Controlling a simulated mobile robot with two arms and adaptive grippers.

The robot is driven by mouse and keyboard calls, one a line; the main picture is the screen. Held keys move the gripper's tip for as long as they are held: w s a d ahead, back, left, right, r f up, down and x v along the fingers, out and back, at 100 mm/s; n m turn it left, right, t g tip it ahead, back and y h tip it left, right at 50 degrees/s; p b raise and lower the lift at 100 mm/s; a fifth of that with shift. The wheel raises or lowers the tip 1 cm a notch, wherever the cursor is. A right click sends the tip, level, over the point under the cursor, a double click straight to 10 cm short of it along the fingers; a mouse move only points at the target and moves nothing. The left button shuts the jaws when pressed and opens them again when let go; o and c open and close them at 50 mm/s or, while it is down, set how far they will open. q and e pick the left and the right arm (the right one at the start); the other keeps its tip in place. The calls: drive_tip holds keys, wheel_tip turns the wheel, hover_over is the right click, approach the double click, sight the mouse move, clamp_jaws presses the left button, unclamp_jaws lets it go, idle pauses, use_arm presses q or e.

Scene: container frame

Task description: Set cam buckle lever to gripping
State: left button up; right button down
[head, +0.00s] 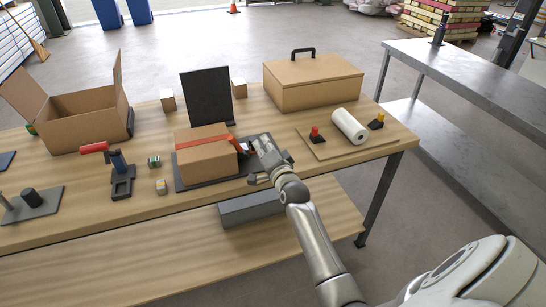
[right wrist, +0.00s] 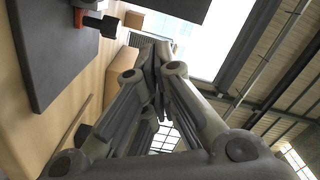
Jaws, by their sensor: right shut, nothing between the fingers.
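A cardboard box (head: 207,160) sits on a dark base plate, with a red strap (head: 205,142) across its top. The strap runs to the cam buckle (head: 244,147) at the box's right side, partly hidden by my right gripper. My right gripper (head: 260,143) is shut and empty, right beside the buckle. In the right wrist view its closed fingers (right wrist: 158,55) point away from the camera. A dark cylindrical piece (right wrist: 107,26) and an orange-red part show at upper left, apart from the fingers. The lever's exact angle cannot be told. My left gripper is not in view.
A black upright panel (head: 207,96) stands behind the box. A board with a white roll (head: 349,127) lies to the right, a large handled box (head: 312,82) behind it. A red-handled clamp (head: 122,180) and an open carton (head: 89,122) are at left.

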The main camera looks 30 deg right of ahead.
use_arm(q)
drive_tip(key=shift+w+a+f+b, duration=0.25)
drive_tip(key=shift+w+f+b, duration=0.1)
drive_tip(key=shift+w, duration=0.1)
use_arm(e)
drive_tip(key=s+a, duration=0.1)
drive_tip(key=s, duration=0.5)
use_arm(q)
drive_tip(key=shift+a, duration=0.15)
use_arm(e)
drive_tip(key=shift+a, duration=0.1)
